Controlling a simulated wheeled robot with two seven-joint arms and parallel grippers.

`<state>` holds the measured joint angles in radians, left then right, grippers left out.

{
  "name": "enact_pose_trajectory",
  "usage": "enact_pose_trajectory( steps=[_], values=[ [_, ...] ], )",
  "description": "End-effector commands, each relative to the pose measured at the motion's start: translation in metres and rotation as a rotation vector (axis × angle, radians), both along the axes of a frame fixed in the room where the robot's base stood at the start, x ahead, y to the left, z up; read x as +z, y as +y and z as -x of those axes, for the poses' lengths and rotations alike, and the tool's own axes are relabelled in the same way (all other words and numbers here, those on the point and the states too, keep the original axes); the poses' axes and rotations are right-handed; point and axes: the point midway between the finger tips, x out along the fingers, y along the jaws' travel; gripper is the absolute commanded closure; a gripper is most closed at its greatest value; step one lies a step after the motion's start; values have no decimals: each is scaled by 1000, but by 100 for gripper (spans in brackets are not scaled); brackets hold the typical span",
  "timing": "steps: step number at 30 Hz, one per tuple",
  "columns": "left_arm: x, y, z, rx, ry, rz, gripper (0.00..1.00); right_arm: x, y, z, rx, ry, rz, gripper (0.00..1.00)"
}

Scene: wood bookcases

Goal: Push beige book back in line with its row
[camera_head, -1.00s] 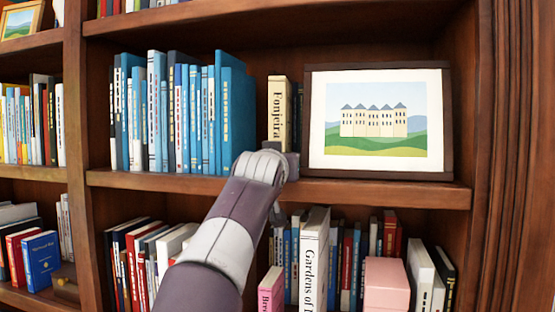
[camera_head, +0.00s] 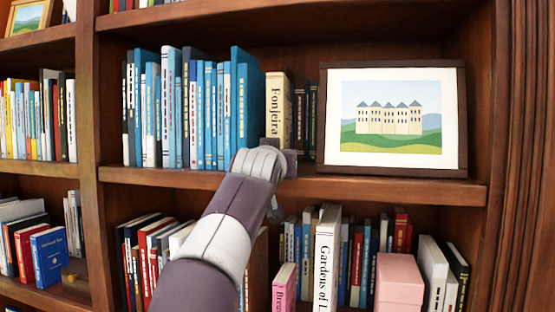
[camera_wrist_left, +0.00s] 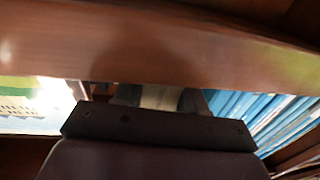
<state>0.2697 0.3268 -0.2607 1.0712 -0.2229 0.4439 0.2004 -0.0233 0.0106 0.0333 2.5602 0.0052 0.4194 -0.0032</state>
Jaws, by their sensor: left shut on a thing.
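The beige book (camera_head: 277,105), marked "Fonjeira", stands upright on the middle shelf, between the tall blue books and some dark books. My left gripper (camera_head: 284,160) is at the lower part of its spine, just above the shelf's front edge, and hides the book's foot. In the left wrist view a pale strip of the beige book (camera_wrist_left: 160,97) shows between the fingers of my left gripper (camera_wrist_left: 160,100), which is shut on it. The gripper body hides the rest there. My right gripper is not in view.
Blue books (camera_head: 195,110) stand close at the left. Dark books (camera_head: 306,120) and a framed castle picture (camera_head: 392,170) stand at the right. The shelf board (camera_head: 400,190) runs under my gripper, with a lower row of books below it.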

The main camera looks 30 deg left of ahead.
Motion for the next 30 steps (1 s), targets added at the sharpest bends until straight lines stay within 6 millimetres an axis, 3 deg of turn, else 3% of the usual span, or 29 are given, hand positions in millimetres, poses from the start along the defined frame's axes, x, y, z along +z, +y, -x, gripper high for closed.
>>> enact_pose_trajectory(
  steps=[2, 3, 5, 19, 30],
  values=[
    [0, 0, 0, 0, 0, 0, 100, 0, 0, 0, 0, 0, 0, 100],
    [0, 0, 0, 0, 0, 0, 46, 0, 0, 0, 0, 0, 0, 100],
    [0, 0, 0, -1, 0, 0, 30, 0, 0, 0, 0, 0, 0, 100],
    [-3, -3, 7, -1, -2, -1, 30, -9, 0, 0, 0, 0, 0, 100],
    [-6, -33, 81, -2, -4, -1, 30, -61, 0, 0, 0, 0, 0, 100]
  ],
)
